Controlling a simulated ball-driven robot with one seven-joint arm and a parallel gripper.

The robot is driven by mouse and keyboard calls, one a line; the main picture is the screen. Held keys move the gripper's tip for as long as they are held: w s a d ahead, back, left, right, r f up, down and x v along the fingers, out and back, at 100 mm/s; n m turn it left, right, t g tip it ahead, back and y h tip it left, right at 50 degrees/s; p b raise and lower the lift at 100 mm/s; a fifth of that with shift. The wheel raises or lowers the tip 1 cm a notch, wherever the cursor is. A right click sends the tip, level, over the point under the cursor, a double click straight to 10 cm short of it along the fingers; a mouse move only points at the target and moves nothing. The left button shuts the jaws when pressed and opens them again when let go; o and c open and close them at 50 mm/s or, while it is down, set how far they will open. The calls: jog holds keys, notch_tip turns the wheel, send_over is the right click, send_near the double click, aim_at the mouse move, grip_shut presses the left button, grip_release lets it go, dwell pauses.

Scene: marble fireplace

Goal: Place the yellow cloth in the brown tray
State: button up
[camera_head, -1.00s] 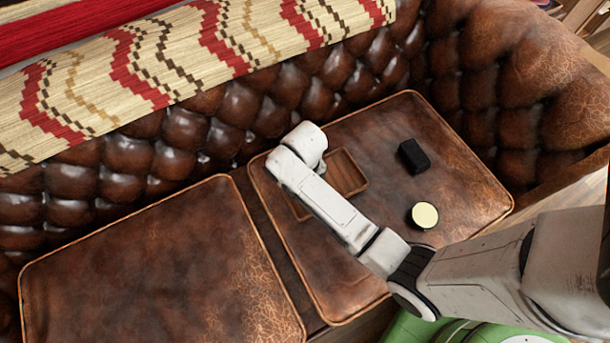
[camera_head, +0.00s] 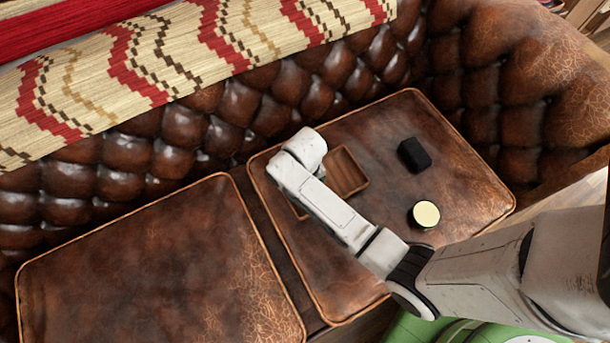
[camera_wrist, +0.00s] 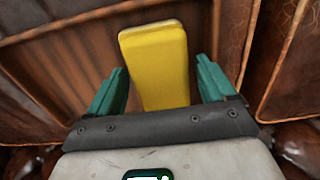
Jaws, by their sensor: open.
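The brown tray (camera_head: 347,172) lies on the right seat cushion, partly hidden behind my arm in the head view. Its ribbed brown inside also shows in the wrist view (camera_wrist: 60,68). The yellow cloth (camera_wrist: 155,45), a folded block shape, shows in the wrist view over the tray's inside, and it appears to rest there. My gripper (camera_wrist: 160,70) is open, with one green finger on each side of the cloth and a visible gap on both sides. The cloth and my fingers are hidden by my arm in the head view.
A black block (camera_head: 414,154) and a dark round container with a cream top (camera_head: 425,214) stand on the right cushion (camera_head: 465,185), right of the tray. The left cushion (camera_head: 150,265) is clear. The tufted sofa back (camera_head: 230,115) rises behind.

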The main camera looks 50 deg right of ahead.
notch_tip(320, 180, up, 12)
jog(key=p, duration=0.3)
jog(key=s+a+r+n+t, duration=0.1)
jog(key=s+r+n, duration=0.3)
jog(key=s, duration=1.1)
jog(key=shift+a+r, duration=0.15)
jog(key=shift+a, duration=0.4)
